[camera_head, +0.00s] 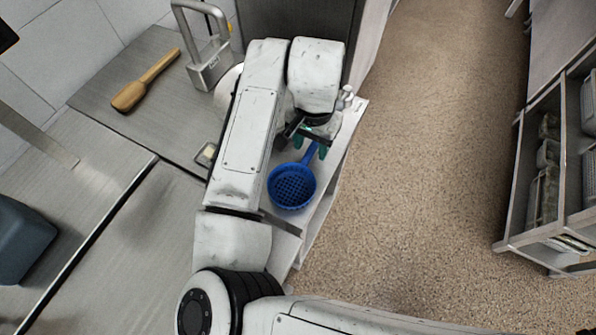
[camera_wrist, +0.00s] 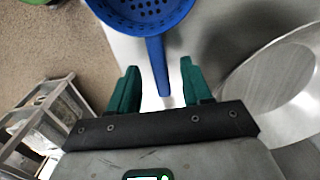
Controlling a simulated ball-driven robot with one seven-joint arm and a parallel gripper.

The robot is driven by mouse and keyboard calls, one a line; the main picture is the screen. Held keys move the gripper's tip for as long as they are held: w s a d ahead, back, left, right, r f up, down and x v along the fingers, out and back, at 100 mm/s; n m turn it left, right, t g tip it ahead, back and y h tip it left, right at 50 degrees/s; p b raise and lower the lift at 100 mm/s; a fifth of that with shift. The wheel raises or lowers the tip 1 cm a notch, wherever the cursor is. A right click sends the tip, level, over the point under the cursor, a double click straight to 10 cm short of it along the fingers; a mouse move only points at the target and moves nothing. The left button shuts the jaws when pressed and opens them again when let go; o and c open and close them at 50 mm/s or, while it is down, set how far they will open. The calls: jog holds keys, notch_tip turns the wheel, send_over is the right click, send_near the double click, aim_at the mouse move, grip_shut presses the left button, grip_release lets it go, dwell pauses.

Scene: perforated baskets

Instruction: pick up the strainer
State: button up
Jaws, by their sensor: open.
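The blue strainer (camera_head: 292,186) has a perforated round bowl and a straight handle, and it lies on a narrow white surface (camera_head: 322,205). In the wrist view the strainer's bowl (camera_wrist: 140,12) is at the top, and its handle points down toward my gripper. My gripper (camera_head: 310,146) is at the handle end in the head view. In the wrist view my gripper (camera_wrist: 160,80) is open, with green fingers on either side of the handle's end. A gap shows between each finger and the handle. My arm hides part of the surface in the head view.
A metal bowl (camera_wrist: 270,85) stands close to the right finger. A wooden utensil (camera_head: 146,82) and a metal device (camera_head: 209,62) are on the steel counter (camera_head: 100,95). A shelf rack (camera_head: 520,170) stands at the right, across open floor (camera_head: 440,190).

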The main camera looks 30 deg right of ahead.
jog(key=shift+f, duration=1.2)
jog(key=shift+c, duration=0.5)
grip_shut()
